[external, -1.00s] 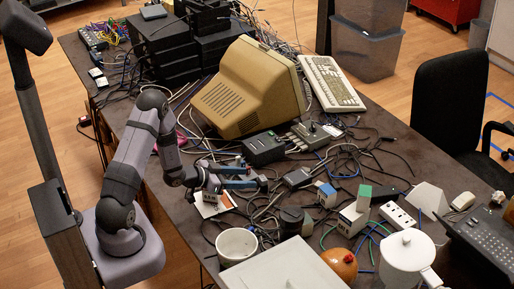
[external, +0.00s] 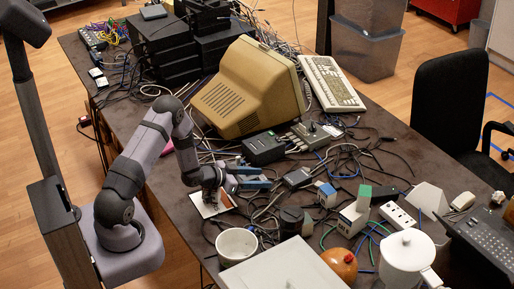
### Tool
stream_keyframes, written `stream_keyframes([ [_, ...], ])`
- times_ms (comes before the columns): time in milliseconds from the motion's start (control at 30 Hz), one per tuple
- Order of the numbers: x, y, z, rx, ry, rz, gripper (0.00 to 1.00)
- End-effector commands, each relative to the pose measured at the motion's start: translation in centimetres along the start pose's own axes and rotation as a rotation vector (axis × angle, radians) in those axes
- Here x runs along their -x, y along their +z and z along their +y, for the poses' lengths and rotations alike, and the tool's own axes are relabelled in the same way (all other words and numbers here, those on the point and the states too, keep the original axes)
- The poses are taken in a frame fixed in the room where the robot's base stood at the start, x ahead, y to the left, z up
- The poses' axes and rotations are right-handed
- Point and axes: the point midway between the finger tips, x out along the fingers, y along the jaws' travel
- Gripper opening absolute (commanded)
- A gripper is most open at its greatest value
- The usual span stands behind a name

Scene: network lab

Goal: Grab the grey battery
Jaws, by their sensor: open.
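A beige monitor (external: 232,98) stands behind the gripper, with a black box (external: 263,149) in front of it. A white mug (external: 236,245) and a pale flat case (external: 285,268) are near the front. Loose cables and small blocks (external: 355,216) crowd the table to the right.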

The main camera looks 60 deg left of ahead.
Motion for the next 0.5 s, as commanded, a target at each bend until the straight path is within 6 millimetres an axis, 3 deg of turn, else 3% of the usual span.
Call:
stream_keyframes([
  [100,0.01,0.01,-0.01,0.0,0.0,0.0,0.48],
  [300,0.03,0.0,-0.02,0.0,0.0,0.0,0.04],
  [500,0.03,-0.06,-0.03,-0.001,-0.001,0.002,0.04],
])
